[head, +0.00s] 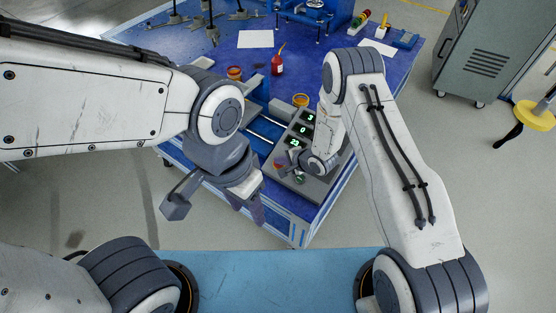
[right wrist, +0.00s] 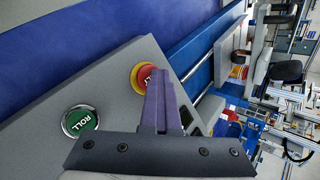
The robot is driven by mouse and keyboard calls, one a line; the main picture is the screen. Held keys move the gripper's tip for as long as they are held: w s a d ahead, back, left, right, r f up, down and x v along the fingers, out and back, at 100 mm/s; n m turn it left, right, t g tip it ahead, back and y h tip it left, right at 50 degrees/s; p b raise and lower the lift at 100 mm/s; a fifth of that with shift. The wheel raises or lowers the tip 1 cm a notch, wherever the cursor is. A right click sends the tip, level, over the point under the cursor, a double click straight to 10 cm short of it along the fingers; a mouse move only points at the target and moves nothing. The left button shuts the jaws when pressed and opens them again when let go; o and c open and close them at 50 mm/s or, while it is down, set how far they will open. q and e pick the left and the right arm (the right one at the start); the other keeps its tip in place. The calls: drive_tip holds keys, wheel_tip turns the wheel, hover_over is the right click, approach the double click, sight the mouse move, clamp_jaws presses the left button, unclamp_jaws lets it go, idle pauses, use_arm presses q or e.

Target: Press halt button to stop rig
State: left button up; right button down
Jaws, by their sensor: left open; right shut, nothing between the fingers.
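The control panel (head: 318,184) is a grey sloped box at the table's near edge. A red button with a yellow ring (right wrist: 138,80) sits on it in the right wrist view, its lettering partly covered; it also shows in the head view (head: 279,162). A green button marked ROLL (right wrist: 80,121) is beside it. My right gripper (right wrist: 160,78) is shut and empty, its purple fingertips overlapping the red button's edge in the picture. I cannot tell if they touch it. My left gripper (head: 250,203) is open and empty, left of the panel's near end.
Green digit displays (head: 303,130) are lit on the panel. The blue table (head: 330,60) holds a red bottle (head: 278,63), orange-rimmed containers (head: 235,73) and papers (head: 255,39). A grey cabinet (head: 485,50) stands at the right on open floor.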

drive_tip(key=shift+s+d+f, duration=0.15)
drive_tip(key=shift+s+f, duration=0.05)
drive_tip(key=shift+f, duration=0.05)
wheel_tip(320, 180, up, 6)
drive_tip(key=s+a+p, duration=0.1)
drive_tip(key=p, duration=0.4)
drive_tip(key=shift+s+a, duration=0.25)
drive_tip(key=shift+s, duration=0.05)
idle(0.3)
